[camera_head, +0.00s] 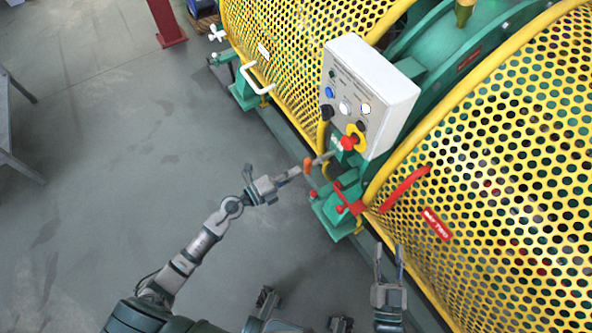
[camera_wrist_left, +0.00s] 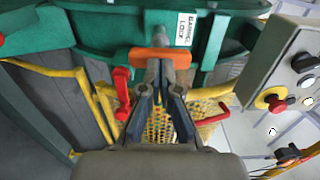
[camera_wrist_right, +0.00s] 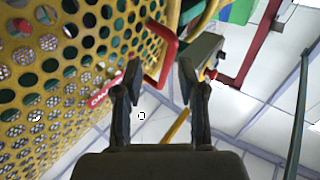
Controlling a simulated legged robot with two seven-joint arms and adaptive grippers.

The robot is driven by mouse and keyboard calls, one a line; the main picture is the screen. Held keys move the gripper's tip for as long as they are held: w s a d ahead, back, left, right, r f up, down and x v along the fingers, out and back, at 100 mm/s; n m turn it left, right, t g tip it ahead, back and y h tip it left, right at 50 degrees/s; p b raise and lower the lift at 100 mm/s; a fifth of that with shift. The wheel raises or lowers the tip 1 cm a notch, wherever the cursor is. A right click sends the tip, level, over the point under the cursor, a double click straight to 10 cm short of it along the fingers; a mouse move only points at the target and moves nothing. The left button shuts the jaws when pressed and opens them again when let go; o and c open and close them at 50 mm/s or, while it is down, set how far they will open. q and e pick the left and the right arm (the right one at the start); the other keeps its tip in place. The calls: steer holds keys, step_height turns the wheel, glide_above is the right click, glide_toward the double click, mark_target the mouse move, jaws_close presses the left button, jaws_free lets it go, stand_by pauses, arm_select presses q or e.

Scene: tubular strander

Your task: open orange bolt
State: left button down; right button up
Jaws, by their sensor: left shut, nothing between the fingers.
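The orange bolt handle (camera_head: 308,166) is on a grey rod under the control box, at the edge of the green machine frame. In the left wrist view the orange bolt (camera_wrist_left: 152,54) lies crosswise just beyond the fingertips, below a "BARREL LOCK" label (camera_wrist_left: 185,29). My left gripper (camera_head: 297,171) is shut, with its tips at or very close to the orange piece; I cannot tell whether they touch. The left fingertips (camera_wrist_left: 162,72) cover part of it. My right gripper (camera_head: 389,250) is open and empty in front of the right yellow guard; its fingers (camera_wrist_right: 158,75) stand apart.
A white control box (camera_head: 370,85) with buttons and a red emergency stop (camera_head: 349,142) hangs above the bolt. A red handle (camera_head: 405,187) sits on the perforated yellow guard (camera_head: 490,175). A red latch (camera_head: 349,200) is right of the bolt.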

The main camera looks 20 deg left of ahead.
mark_target(314, 163)
arm_select(q)
steer(key=shift+w+d, duration=0.4)
steer(key=shift+d, duration=0.15)
steer(key=shift+a, duration=0.35)
steer(key=shift+w+r, duration=0.1)
steer(key=shift+w, duration=0.05)
steer(key=shift+w+d+r+p, duration=0.1)
steer(key=shift+w+d+p, duration=0.25)
steer(key=shift+p, duration=0.25)
steer(key=shift+d+f, duration=0.2)
steer(key=shift+d, duration=0.1)
arm_select(e)
steer(key=shift+s+d+f+g+h, duration=0.1)
steer(key=shift+d+f+g+h, duration=0.1)
steer(key=shift+f+g, duration=0.45)
steer(key=shift+s+d+f+g+h, duration=0.1)
steer(key=shift+d+f+g, duration=0.05)
steer(key=shift+f+g, duration=0.5)
arm_select(q)
steer(key=shift+a, duration=0.1)
arm_select(e)
steer(key=shift+a+f, duration=0.1)
steer(key=shift+f, duration=0.05)
